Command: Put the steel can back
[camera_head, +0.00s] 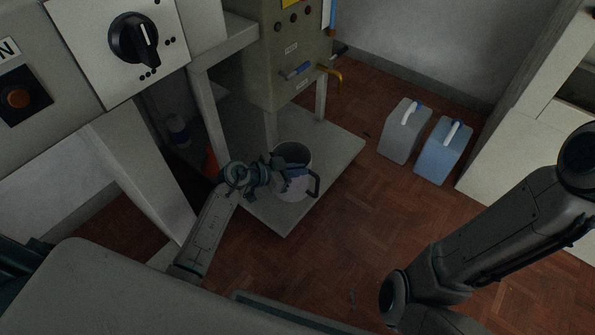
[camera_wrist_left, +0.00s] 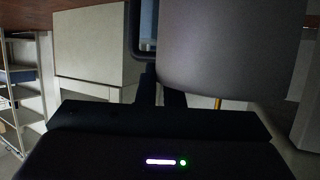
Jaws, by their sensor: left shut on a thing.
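The steel can (camera_head: 295,188) is a pale, open-topped cylinder with a black handle on its right side. It is upright over the low white platform under the green-grey machine; I cannot tell if it touches the platform. My left gripper (camera_head: 283,172) is at the can's near left side and shut on it; the exact grip point is hard to make out. In the left wrist view the can (camera_wrist_left: 230,50) fills the upper right, with a dark handle loop beside it. My right arm shows at the right, but its gripper is out of view.
The low platform (camera_head: 338,155) has bare room right of the can. The machine (camera_head: 290,65) with a yellow tap (camera_head: 333,73) stands above it. An orange cone (camera_head: 211,161) is left of the can. A grey jug (camera_head: 403,132) and blue jug (camera_head: 443,150) stand on the floor.

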